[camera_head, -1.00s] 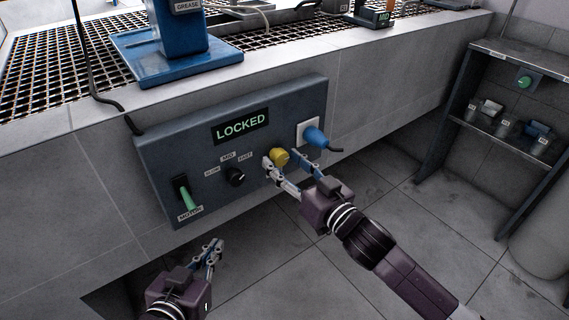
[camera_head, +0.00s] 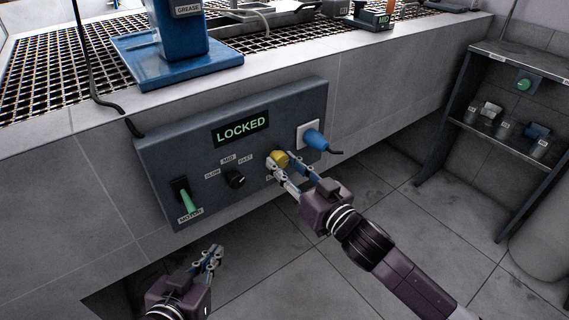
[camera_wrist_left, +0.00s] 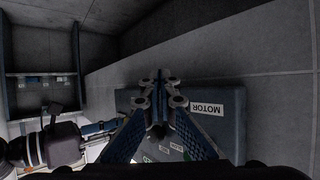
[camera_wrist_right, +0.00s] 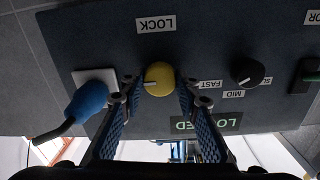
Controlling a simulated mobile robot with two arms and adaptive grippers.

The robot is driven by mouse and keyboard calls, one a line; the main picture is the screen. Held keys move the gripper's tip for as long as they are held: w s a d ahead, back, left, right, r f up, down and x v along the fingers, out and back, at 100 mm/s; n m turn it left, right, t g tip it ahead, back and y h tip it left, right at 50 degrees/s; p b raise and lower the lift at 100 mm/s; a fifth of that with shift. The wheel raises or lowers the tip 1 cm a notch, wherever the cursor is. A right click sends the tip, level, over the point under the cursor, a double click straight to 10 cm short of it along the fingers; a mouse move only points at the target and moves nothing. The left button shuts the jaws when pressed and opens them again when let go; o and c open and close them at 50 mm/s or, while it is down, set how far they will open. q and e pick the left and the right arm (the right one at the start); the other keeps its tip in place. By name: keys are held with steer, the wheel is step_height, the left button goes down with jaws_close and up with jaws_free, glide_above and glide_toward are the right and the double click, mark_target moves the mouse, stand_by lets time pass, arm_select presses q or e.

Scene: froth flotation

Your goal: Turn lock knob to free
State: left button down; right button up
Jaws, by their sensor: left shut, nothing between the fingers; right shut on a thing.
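The yellow lock knob (camera_head: 280,158) is on the dark control panel (camera_head: 300,105), below and right of a display (camera_head: 240,128) that reads LOCKED. My right gripper (camera_head: 276,168) is shut on the knob. In the right wrist view the knob (camera_wrist_right: 159,78) sits between the two fingertips, under the LOCK label (camera_wrist_right: 156,23), with a pale pointer mark toward the picture's left. My left gripper (camera_head: 217,250) is shut and empty, below the panel's lower left. The left wrist view shows its fingertips (camera_wrist_left: 160,88) together near the MOTOR label (camera_wrist_left: 207,108).
A blue plug (camera_head: 316,139) with a cable sits right of the knob. A black speed dial (camera_head: 235,178) and a green-handled motor switch (camera_head: 187,198) are to its left. A shelf rack (camera_head: 510,60) stands at right. The floor below the panel is open.

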steer(key=shift+r+n+p, duration=0.1)
steer(key=shift+n+p, duration=1.75)
steer(key=shift+n, duration=0.15)
arm_select(q)
steer(key=s+a+f+g+y+p, duration=0.1)
steer(key=s+a+f+g, duration=0.3)
steer(key=s, duration=0.4)
steer(key=s+a+f+g+y+p, duration=0.15)
steer(key=s+f+g, duration=0.3)
steer(key=s, duration=0.45)
arm_select(e)
steer(key=n, duration=0.3)
steer(key=n+p, duration=0.2)
steer(key=n, duration=0.4)
steer(key=shift+n, duration=0.4)
arm_select(q)
step_height(320, 180, down, 12)
steer(key=w+g, duration=0.1)
steer(key=shift+w+d+f+p, duration=0.15)
steer(key=shift+w+f+p, duration=0.05)
steer(key=shift+w+p, duration=0.15)
arm_select(e)
steer(key=shift+f+n+y, duration=0.2)
steer(key=shift+n+y, duration=0.2)
steer(key=shift+n, duration=1.6)
arm_select(q)
steer(key=shift+f+g, duration=0.15)
steer(key=shift+g, duration=0.1)
